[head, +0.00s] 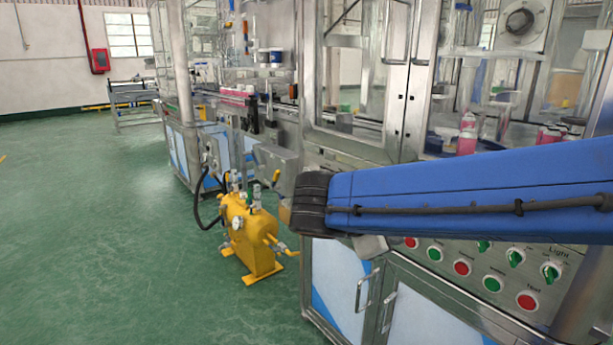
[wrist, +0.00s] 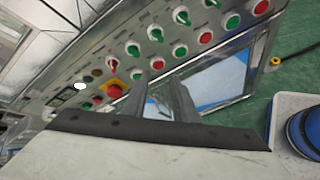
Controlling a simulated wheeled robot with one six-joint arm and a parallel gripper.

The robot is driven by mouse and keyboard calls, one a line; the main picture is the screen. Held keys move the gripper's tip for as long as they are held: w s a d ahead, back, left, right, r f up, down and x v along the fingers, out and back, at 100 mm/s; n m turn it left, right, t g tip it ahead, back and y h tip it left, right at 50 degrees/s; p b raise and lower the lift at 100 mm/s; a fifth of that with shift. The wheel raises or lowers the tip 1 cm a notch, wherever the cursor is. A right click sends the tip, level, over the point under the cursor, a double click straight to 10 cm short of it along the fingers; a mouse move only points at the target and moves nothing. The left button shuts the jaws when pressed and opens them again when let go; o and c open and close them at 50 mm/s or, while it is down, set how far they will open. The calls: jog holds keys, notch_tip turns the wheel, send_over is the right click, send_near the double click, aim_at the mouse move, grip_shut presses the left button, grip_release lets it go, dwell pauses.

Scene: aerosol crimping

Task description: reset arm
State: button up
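My arm (head: 450,190), a blue link with a dark cable along it, reaches in from the right edge of the head view and ends at a black joint in front of the machine. My gripper is mostly hidden behind that joint in the head view. In the wrist view, my gripper (wrist: 159,92) shows two grey fingers apart with a gap between them. The gap holds nothing, and the machine's front shows through it. The control panel (wrist: 110,62) lies tilted beyond the fingers, with red and green buttons, switches and a red emergency stop (wrist: 115,89).
The steel-framed machine (head: 312,75) fills the right, with pink cans (head: 467,136) inside. Its panel (head: 470,262) is below my arm. A yellow tank (head: 254,243) with a black hose stands on the floor left of my arm. Green floor (head: 90,240) is clear at left.

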jog(key=s+d+f+m+g+y, duration=0.3)
jog(key=s+d+f+m+g, duration=0.1)
jog(key=s+d+f+m, duration=0.4)
jog(key=s+d+f+m+t+y, duration=0.1)
jog(key=s+f+m+y, duration=0.4)
jog(key=s+m, duration=0.4)
jog(key=shift+s+d+f+m+y, duration=0.15)
jog(key=shift+s+m+y, duration=0.15)
jog(key=shift+s+y, duration=0.15)
dwell(1.2)
